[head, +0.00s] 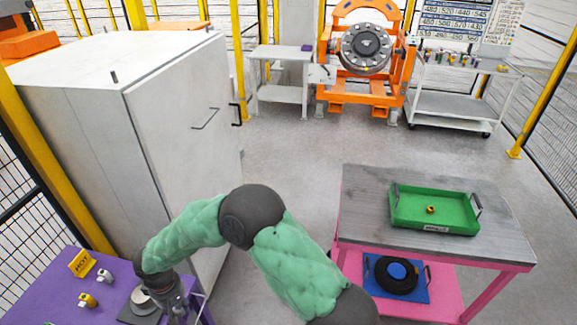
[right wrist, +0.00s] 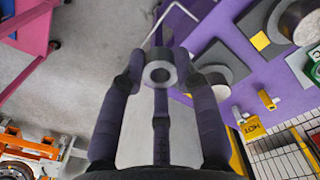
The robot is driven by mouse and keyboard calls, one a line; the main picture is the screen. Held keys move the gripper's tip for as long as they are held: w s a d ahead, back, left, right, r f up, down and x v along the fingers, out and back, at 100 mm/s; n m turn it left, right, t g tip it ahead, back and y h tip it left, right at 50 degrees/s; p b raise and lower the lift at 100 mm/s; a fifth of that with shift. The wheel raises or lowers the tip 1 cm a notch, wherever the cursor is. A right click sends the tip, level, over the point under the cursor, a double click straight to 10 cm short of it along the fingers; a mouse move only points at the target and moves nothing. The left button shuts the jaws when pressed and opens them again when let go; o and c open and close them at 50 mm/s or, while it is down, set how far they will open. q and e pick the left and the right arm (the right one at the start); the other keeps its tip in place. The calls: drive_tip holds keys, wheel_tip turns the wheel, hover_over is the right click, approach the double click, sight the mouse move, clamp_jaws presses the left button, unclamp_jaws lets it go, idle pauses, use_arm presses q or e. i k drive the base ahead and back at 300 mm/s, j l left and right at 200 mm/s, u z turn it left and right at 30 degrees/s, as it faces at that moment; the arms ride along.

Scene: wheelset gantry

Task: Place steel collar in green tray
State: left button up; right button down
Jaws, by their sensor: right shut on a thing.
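In the head view my right gripper (head: 174,304) is low at the left, over the edge of the purple table (head: 45,290); the collar cannot be made out there. The green tray (head: 408,207) stands on the grey-topped pink cart at the right, far from this gripper. A small brass piece (head: 431,209) lies in the tray. My left gripper is not in view.
The purple table holds a yellow HOT sign (head: 82,263), small fittings and a grey round part (head: 143,299) on a dark pad. A tall white cabinet (head: 175,100) stands behind it. The pink cart's (head: 362,190) lower shelf carries a black ring on a blue tray.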

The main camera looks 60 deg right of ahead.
sight(434, 203)
drive_tip(key=l+z, duration=0.1)
drive_tip(key=z, duration=0.85)
drive_tip(key=l+z, duration=0.15)
drive_tip(key=z, duration=0.35)
drive_tip(key=l+z, duration=0.1)
drive_tip(key=z, duration=0.85)
drive_tip(key=i+l+z, duration=0.1)
drive_tip(key=z, duration=0.9)
drive_tip(key=i+l+z, duration=0.2)
drive_tip(key=i, duration=0.55)
drive_tip(key=i+u, duration=0.15)
drive_tip(key=u, duration=0.25)
drive_tip(key=i+u, duration=0.2)
drive_tip(key=u, duration=0.2)
drive_tip(key=i+u, duration=0.15)
drive_tip(key=u, duration=0.25)
drive_tip(key=i+u, duration=0.15)
drive_tip(key=u, duration=0.15)
drive_tip(key=i+u, duration=0.25)
drive_tip(key=k, duration=0.1)
